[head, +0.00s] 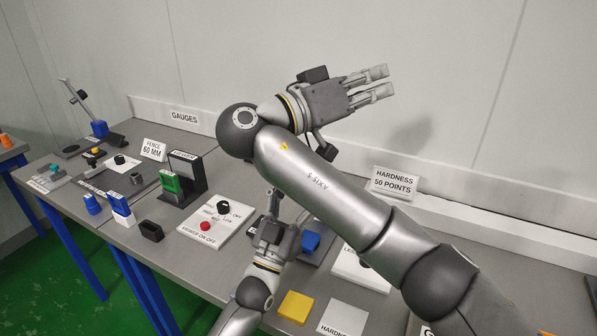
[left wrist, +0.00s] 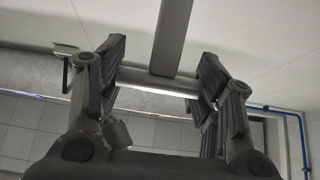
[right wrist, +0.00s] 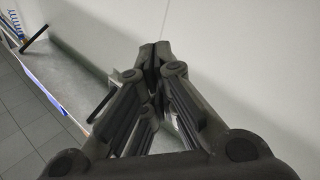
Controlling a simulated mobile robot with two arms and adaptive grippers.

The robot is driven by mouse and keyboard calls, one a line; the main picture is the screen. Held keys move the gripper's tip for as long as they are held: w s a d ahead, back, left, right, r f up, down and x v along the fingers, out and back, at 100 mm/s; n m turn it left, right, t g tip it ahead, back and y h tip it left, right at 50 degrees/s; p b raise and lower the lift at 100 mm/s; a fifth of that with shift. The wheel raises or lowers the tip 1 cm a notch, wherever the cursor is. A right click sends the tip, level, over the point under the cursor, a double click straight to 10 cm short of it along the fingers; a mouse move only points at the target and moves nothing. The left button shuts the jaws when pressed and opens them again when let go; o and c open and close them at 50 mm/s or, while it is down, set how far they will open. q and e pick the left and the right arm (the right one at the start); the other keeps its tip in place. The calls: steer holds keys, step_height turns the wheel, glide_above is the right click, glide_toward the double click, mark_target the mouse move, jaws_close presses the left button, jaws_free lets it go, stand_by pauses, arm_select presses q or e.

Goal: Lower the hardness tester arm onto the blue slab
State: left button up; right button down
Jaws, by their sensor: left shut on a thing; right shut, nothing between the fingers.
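My left gripper (head: 288,207) is low over the bench at the middle. In the left wrist view its fingers (left wrist: 158,82) are closed on a grey crossbar (left wrist: 145,84) joined to a flat grey bar (left wrist: 172,38), which looks like the hardness tester arm. A blue block (head: 310,242), probably the blue slab, shows just right of this gripper on a dark base. My right arm hides much of this area, so contact between arm and slab cannot be seen. My right gripper (head: 371,83) is raised high near the wall, shut and empty; its closed fingers also show in the right wrist view (right wrist: 151,62).
A yellow block (head: 295,306) lies at the bench's front edge. A white panel with a red button and black knob (head: 214,222) is to the left. A green block (head: 170,182) stands by a dark display. The "HARDNESS 50 POINTS" sign (head: 394,183) stands behind.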

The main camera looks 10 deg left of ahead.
steer(key=w+a+f+n+t+y, duration=0.15)
steer(key=a+f+y, duration=0.25)
steer(key=a+y, duration=0.45)
steer(key=s+a+f+g+y, duration=0.4)
steer(key=s+a+f, duration=0.1)
steer(key=a, duration=0.1)
steer(key=x, duration=0.9)
steer(key=shift+d+f, duration=0.25)
steer(key=shift+d, duration=0.05)
steer(key=shift+s+a+f, duration=0.1)
steer(key=shift+s+f, duration=0.05)
steer(key=shift+f, duration=0.4)
steer(key=shift+s+a+f, duration=0.1)
steer(key=shift+s+f, duration=0.1)
steer(key=shift+f, duration=0.4)
steer(key=shift+s+a+f, duration=0.1)
steer(key=shift+s+f, duration=0.25)
steer(key=shift+f, duration=0.4)
